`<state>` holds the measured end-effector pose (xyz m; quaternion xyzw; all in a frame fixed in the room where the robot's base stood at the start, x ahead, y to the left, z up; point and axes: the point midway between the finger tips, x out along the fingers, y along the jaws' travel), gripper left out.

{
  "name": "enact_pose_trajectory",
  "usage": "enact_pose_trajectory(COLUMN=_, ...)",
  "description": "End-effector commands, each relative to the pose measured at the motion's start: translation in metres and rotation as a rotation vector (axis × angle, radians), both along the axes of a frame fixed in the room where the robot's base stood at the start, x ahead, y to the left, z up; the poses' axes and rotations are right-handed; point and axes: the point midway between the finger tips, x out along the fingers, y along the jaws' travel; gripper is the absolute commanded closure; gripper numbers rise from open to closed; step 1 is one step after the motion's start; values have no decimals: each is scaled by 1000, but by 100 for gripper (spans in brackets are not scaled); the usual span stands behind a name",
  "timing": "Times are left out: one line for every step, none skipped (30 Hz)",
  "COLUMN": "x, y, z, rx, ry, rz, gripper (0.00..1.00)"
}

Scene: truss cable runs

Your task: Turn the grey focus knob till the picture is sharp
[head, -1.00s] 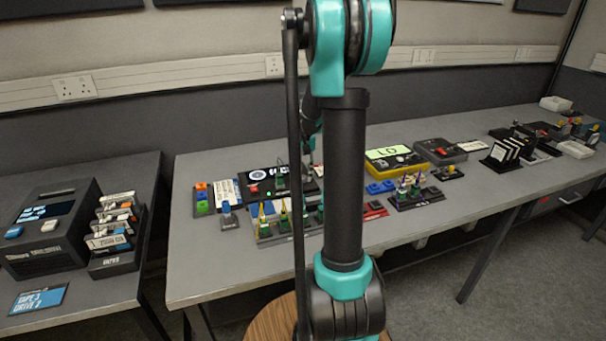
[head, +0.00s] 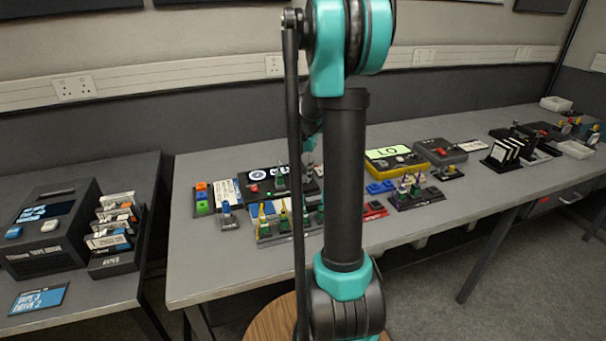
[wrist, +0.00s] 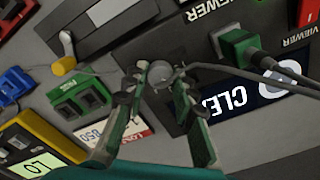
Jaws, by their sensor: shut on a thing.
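In the wrist view the grey focus knob (wrist: 160,72) sits on the dark viewer body (wrist: 175,38). My gripper (wrist: 160,82) is shut on the knob, one green-padded finger on each side. The viewer's screen (wrist: 232,99) is beside it, with crisp white letters "CLE" and part of a round white emblem; a cable and the picture edge hide the rest. In the head view the viewer's screen (head: 258,175) shows a white ring and small text. My arm hides much of my gripper and the knob there.
Near the knob are a green plug (wrist: 238,47) with dark cables, a green switch block (wrist: 80,97) and a label card (wrist: 112,127). A yellow box (head: 396,160) with a lit display stands to the right. Racks of coloured connectors (head: 284,222) line the front of the bench.

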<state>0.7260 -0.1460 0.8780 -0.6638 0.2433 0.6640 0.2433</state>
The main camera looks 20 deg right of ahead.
Motion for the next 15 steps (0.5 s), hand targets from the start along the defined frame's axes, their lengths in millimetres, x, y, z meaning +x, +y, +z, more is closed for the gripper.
enact_pose_trajectory(x=1, y=0, z=0, rx=-1, ry=-1, rz=0, gripper=73)
enact_pose_trajectory(x=1, y=0, z=0, rx=-1, ry=-1, rz=0, gripper=69)
enact_pose_trajectory(x=1, y=0, z=0, rx=-1, ry=-1, rz=0, gripper=64)
enact_pose_trajectory(x=1, y=0, z=0, rx=-1, ry=-1, rz=0, gripper=60)
enact_pose_trajectory(x=1, y=0, z=0, rx=-1, ry=-1, rz=0, gripper=56)
enact_pose_trajectory(x=0, y=0, z=0, rx=-1, ry=-1, rz=0, gripper=53)
enact_pose_trajectory(x=0, y=0, z=0, rx=-1, ry=-1, rz=1, gripper=53)
enact_pose_trajectory(x=0, y=0, z=0, rx=-1, ry=-1, rz=1, gripper=53)
enact_pose_trajectory(x=0, y=0, z=0, rx=-1, ry=-1, rz=1, gripper=53)
enact_pose_trajectory(x=0, y=0, z=0, rx=-1, ry=-1, rz=1, gripper=53)
enact_pose_trajectory(x=0, y=0, z=0, rx=0, ry=0, rz=1, gripper=53)
enact_pose_trajectory(x=0, y=0, z=0, rx=0, ry=0, rz=1, gripper=53)
enact_pose_trajectory(x=0, y=0, z=0, rx=0, ry=0, rz=1, gripper=53)
enact_pose_trajectory(x=0, y=0, z=0, rx=0, ry=0, rz=1, gripper=53)
enact_pose_trajectory(x=0, y=0, z=1, rx=0, ry=0, rz=1, gripper=53)
